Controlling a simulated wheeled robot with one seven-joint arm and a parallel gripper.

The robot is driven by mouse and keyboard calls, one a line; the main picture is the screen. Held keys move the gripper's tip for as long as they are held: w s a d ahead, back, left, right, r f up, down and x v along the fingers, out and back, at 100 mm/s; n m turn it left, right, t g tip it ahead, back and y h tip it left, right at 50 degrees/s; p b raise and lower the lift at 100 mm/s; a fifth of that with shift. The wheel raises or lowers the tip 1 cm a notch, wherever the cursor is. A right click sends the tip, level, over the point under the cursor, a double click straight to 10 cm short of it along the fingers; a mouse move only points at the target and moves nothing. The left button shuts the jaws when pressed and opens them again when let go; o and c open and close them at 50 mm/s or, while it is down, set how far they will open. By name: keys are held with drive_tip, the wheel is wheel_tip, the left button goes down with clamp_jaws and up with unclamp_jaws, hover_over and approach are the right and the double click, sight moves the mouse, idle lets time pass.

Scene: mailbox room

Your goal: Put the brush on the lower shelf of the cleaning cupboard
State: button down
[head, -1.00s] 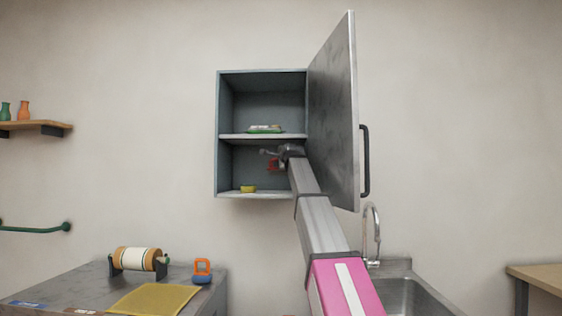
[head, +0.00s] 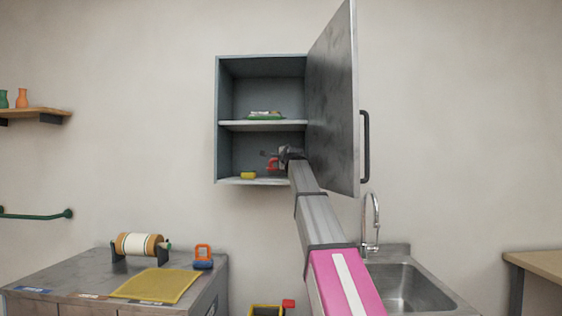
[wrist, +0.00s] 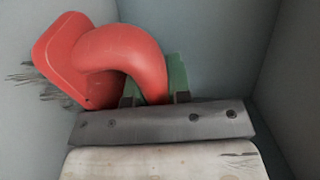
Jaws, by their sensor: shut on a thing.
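The red brush (head: 272,165), with a looped handle and dark bristles, is in the lower compartment of the open cleaning cupboard (head: 219,115). My gripper (head: 281,154) reaches into that compartment and is shut on the brush. In the wrist view the brush (wrist: 120,52) fills the upper left, its bristles pointing left, with green finger pads behind its handle. The brush hangs close above the lower shelf (head: 270,182); I cannot tell whether it touches.
A yellow item (head: 248,175) lies on the lower shelf, left of the brush. A green-and-white item (head: 265,115) lies on the upper shelf (head: 235,125). The open door (head: 335,100) stands right of my arm. A sink (head: 405,290) and a counter (head: 90,285) are below.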

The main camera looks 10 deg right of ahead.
drive_tip(key=shift+f, duration=0.6)
drive_tip(key=c, duration=1)
unclamp_jaws()
drive_tip(key=shift+s, duration=0.2)
drive_tip(key=s, duration=0.3)
drive_tip(key=s+d+r, duration=0.1)
drive_tip(key=s, duration=0.6)
drive_tip(key=shift+s+d+r, duration=0.15)
drive_tip(key=shift+d+r, duration=0.05)
drive_tip(key=shift+r, duration=0.05)
